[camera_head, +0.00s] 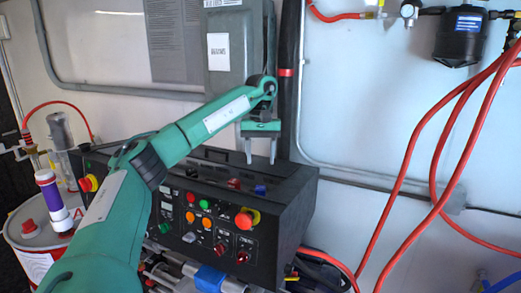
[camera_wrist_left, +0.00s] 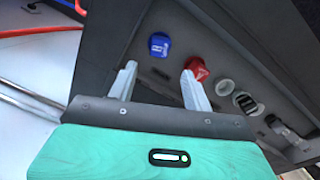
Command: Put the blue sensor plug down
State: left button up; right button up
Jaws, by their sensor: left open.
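The blue sensor plug (camera_head: 260,189) sits on the top of the black control box, near its right end. It also shows in the wrist view (camera_wrist_left: 159,45), at the end of a row with a red plug (camera_wrist_left: 197,68) and several round sockets. How deep it is seated cannot be told. My left gripper (camera_head: 260,160) is above the box top, pointing down, with its fingers apart. In the wrist view the fingertips (camera_wrist_left: 159,72) have nothing between them, and the blue plug is beyond them, apart from both. My right gripper is out of view.
The black control box (camera_head: 283,220) carries buttons and a red emergency stop on its front. Red hoses (camera_head: 420,150) hang on the right. A white-and-purple bottle (camera_head: 51,197) stands on a drum at left. A grey wall box (camera_head: 227,55) is behind my arm.

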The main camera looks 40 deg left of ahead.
pick_arm(q)
jog(key=shift+r, duration=0.7)
jog(key=shift+f, duration=0.1)
